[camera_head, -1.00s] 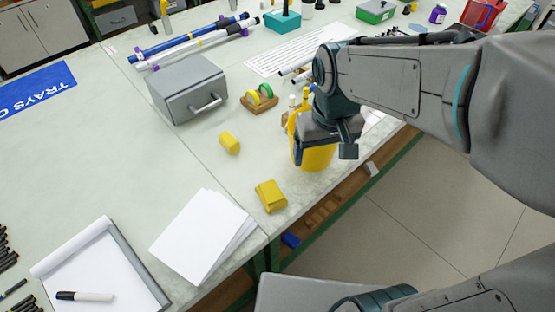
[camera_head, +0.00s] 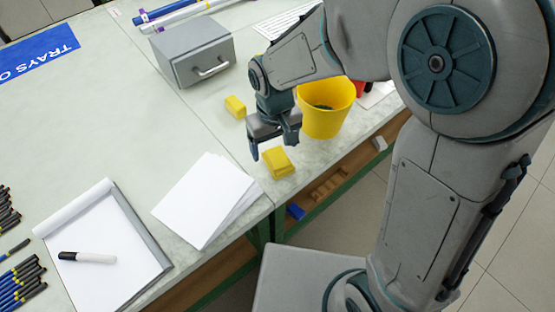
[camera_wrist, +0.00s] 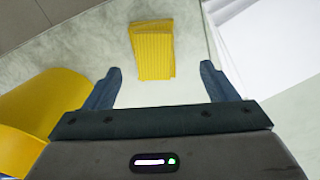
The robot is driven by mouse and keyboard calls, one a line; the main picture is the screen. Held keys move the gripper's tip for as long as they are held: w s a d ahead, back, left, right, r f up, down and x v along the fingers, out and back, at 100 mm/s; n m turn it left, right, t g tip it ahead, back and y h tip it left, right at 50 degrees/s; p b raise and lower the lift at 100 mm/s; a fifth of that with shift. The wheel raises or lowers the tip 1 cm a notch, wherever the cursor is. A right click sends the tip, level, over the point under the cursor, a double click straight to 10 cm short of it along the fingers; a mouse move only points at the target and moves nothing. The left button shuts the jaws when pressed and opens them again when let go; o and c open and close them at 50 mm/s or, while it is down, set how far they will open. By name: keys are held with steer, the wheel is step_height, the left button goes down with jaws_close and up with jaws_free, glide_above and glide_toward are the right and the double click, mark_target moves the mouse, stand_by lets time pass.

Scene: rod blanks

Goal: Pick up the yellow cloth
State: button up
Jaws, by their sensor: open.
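The yellow cloth (camera_head: 279,163) lies folded in a thick pad on the table near its front edge. In the wrist view the ribbed yellow cloth (camera_wrist: 152,50) lies ahead of my fingertips, roughly centred between them. My gripper (camera_head: 272,147) points down beside the cloth in the head view and hides none of its middle. In the wrist view my gripper (camera_wrist: 160,70) is open with its two fingers apart and nothing between them. The exact height of the fingertips above the table is hard to tell.
A yellow bucket (camera_head: 326,108) stands close on the right, and a smaller yellow block (camera_head: 235,106) lies behind. White paper sheets (camera_head: 205,200) lie left of the cloth. A grey drawer box (camera_head: 194,52) stands farther back.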

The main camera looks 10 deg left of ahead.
mark_target(278, 157)
steer(key=shift+w+d+f, duration=0.1)
steer(key=shift+d+f, duration=0.1)
steer(key=shift+f, duration=1.15)
steer(key=shift+w+d+f, duration=0.1)
steer(key=shift+d+f, duration=0.05)
steer(key=shift+f, duration=1.2)
steer(key=c, duration=1.1)
